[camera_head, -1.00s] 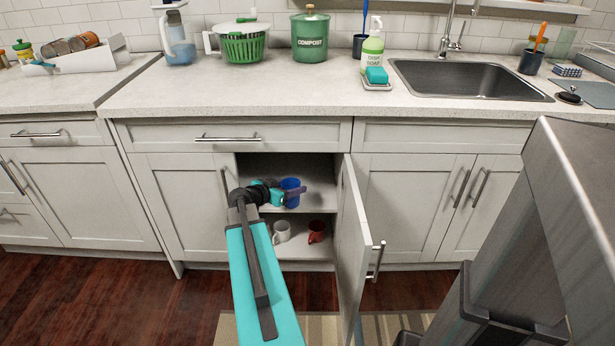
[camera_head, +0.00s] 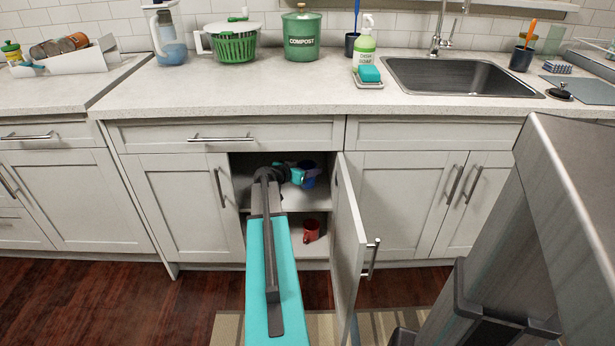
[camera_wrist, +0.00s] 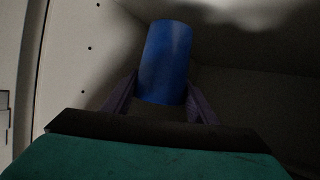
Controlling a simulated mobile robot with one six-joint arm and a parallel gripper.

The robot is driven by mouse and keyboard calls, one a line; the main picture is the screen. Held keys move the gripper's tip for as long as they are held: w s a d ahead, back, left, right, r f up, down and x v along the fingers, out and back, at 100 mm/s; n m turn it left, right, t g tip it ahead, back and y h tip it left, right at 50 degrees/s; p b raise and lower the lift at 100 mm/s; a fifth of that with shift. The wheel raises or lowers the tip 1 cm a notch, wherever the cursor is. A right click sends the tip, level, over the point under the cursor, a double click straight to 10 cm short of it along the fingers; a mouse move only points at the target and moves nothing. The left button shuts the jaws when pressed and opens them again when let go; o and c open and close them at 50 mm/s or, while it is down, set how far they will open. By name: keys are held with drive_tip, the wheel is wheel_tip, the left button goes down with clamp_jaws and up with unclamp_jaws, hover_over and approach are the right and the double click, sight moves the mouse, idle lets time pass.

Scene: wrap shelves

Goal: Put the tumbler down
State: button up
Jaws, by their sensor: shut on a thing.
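The blue tumbler (camera_wrist: 165,62) stands between the two fingers of my gripper (camera_wrist: 160,108) in the wrist view, and the fingers are shut on it. In the head view the tumbler (camera_head: 308,176) is inside the open cabinet, in the upper compartment, at the end of my gripper (camera_head: 304,173). It looks about upright. Its base is hidden, so I cannot tell whether it touches the shelf (camera_head: 290,202).
The open cabinet door (camera_head: 347,245) stands just right of my arm. A red mug (camera_head: 311,230) sits in the lower compartment. The cabinet's side wall (camera_wrist: 90,50) is close on the left in the wrist view. The upper compartment is dark.

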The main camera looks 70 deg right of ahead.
drive_tip(key=shift+f, duration=0.1)
drive_tip(key=shift+f, duration=1.65)
drive_tip(key=shift+f+b, duration=0.15)
drive_tip(key=shift+b, duration=0.3)
drive_tip(key=o, duration=1.1)
drive_tip(key=shift+c, duration=0.2)
drive_tip(key=shift+r+p, duration=0.2)
drive_tip(key=shift+p, duration=0.1)
drive_tip(key=v, duration=1.2)
